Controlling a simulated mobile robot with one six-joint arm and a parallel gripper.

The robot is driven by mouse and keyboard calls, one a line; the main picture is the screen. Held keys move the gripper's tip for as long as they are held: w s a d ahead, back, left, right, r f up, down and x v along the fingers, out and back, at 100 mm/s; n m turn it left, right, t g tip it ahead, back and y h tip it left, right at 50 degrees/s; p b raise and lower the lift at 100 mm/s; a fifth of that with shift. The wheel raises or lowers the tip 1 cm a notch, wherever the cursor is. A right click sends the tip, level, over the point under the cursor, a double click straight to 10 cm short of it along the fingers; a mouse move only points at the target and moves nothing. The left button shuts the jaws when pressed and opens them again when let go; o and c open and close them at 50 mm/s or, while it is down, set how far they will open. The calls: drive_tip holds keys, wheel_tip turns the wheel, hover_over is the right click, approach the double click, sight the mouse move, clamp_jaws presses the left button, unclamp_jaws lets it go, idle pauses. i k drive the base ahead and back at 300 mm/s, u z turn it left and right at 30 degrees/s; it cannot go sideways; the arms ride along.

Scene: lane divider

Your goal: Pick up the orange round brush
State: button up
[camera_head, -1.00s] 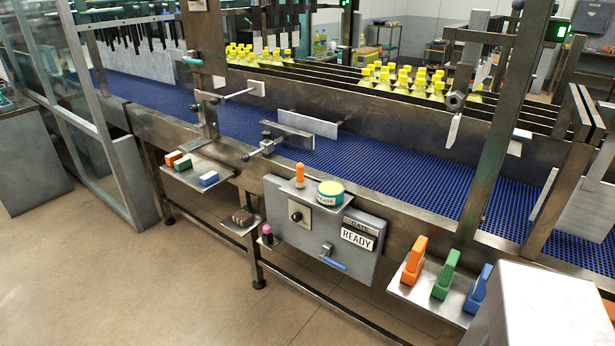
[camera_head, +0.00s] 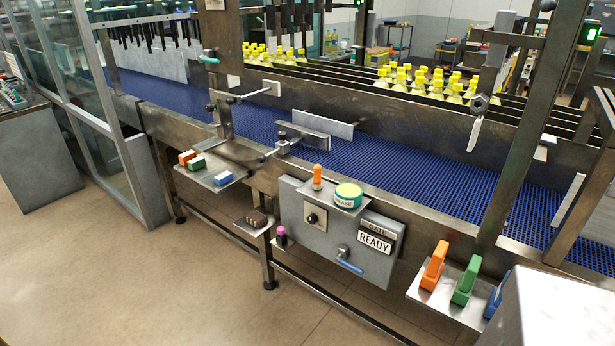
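Several orange items show on the small shelves of the conveyor, and I cannot tell for certain which is the round brush. A slim orange upright piece (camera_head: 317,176) stands beside a green and yellow grease tin on the control box's shelf. A larger orange tool with a block foot (camera_head: 433,266) stands on the right shelf (camera_head: 421,295), left of a green tool (camera_head: 466,282) and a blue tool (camera_head: 495,297). My gripper is not in view.
The grease tin (camera_head: 348,194) sits above the READY sign (camera_head: 375,242). A blue-handled valve (camera_head: 348,264) sticks out below. A pale grey box (camera_head: 560,312) fills the lower right corner, partly covering the blue tool. Open floor (camera_head: 180,280) lies in front and left.

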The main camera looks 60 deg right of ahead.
sight(316, 186)
drive_tip(key=i, duration=0.9)
